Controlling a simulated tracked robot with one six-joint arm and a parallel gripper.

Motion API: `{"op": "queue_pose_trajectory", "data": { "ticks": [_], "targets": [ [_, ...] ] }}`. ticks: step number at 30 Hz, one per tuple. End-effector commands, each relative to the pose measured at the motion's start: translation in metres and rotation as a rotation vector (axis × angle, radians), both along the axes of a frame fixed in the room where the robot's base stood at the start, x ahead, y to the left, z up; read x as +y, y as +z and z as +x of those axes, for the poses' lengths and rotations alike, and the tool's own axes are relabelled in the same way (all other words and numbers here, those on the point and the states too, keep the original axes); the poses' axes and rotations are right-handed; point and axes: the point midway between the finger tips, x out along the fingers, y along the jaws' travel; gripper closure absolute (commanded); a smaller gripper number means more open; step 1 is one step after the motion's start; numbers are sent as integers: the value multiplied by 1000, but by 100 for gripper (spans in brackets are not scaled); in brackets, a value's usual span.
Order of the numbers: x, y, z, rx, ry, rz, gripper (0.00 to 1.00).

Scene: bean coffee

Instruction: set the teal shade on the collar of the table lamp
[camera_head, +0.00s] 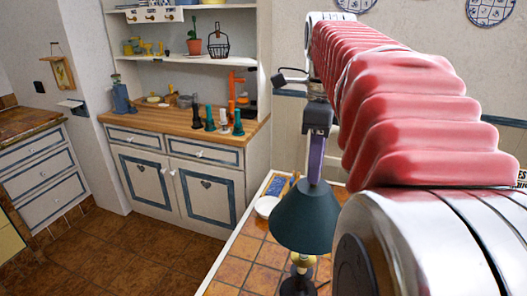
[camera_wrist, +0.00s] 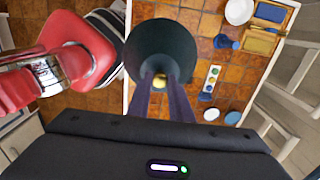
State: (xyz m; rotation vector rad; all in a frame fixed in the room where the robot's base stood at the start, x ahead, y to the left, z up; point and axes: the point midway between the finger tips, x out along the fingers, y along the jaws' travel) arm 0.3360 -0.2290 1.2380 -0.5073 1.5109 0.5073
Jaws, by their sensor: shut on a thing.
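The dark teal shade (camera_head: 303,222) is a cone, wide end down, standing roughly upright in the head view. My gripper (camera_head: 315,180) is shut on its narrow top from above, with purple fingers. The table lamp (camera_head: 298,285) is directly below the shade, with a brass-coloured part showing just under the rim. The shade hides the lamp's upper part and collar, so I cannot tell whether they touch. In the wrist view the shade (camera_wrist: 160,45) is beyond my gripper's fingers (camera_wrist: 160,88), and a yellow round part shows at its top opening.
The lamp is on a tiled table (camera_head: 236,255) with a white edge. A white bowl (camera_head: 266,206) is close left of the shade. The wrist view shows a blue cup (camera_wrist: 225,42) and a tray of coloured pieces (camera_wrist: 210,80) to the right. A wooden counter (camera_head: 185,122) stands behind.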

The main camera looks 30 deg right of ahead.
Motion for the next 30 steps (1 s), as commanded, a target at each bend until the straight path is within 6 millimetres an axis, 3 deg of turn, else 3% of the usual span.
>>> {"op": "queue_pose_trajectory", "data": {
  "ticks": [11,30],
  "targets": [
    [1,-2,1,0,0,0,97],
    [1,-36,1,0,1,0,97]
  ]
}}
